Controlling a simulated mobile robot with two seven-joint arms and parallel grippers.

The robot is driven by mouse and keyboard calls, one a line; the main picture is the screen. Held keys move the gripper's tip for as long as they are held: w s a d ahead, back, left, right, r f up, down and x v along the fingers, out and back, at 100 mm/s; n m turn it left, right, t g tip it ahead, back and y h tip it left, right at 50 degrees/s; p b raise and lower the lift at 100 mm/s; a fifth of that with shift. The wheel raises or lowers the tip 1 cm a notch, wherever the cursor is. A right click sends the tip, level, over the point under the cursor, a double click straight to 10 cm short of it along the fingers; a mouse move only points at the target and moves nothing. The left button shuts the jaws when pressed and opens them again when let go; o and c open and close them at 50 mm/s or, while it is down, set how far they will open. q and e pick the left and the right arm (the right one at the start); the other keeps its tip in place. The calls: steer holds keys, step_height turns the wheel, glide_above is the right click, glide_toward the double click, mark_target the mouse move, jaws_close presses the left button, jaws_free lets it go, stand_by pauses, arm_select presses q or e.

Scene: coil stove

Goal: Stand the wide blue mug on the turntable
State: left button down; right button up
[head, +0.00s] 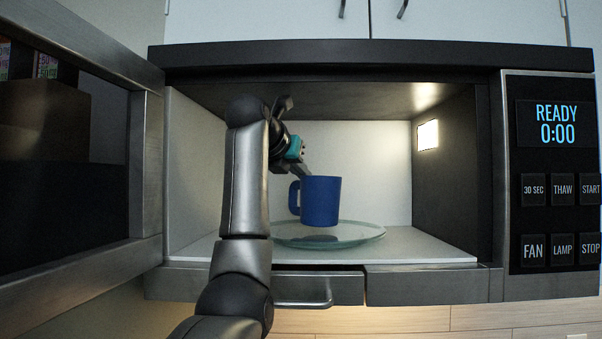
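The wide blue mug (321,202) is upright inside the open microwave, over the glass turntable (350,238), with its handle pointing left. I cannot tell whether the fingers touch the mug. My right gripper is out of view.
The microwave door (150,170) stands open on the left. The control panel (555,170) on the right reads READY 0:00. A lit lamp (428,135) is on the right inner wall. The cavity floor (430,248) right of the turntable is clear. A drawer handle (305,300) sits below.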

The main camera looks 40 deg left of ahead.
arm_select(q)
steer(key=shift+s+f, duration=0.1)
steer(key=shift+f, duration=0.65)
steer(key=c, duration=1)
jaws_free()
steer(key=shift+c, duration=0.2)
steer(key=s+d+b, duration=0.2)
steer(key=s+b, duration=0.5)
steer(key=b, duration=0.2)
steer(key=s+d+r+b, duration=0.1)
steer(key=s+d+b, duration=0.1)
steer(key=s+b, duration=0.5)
steer(key=shift+d+b, duration=0.25)
steer(key=shift+b, duration=0.9)
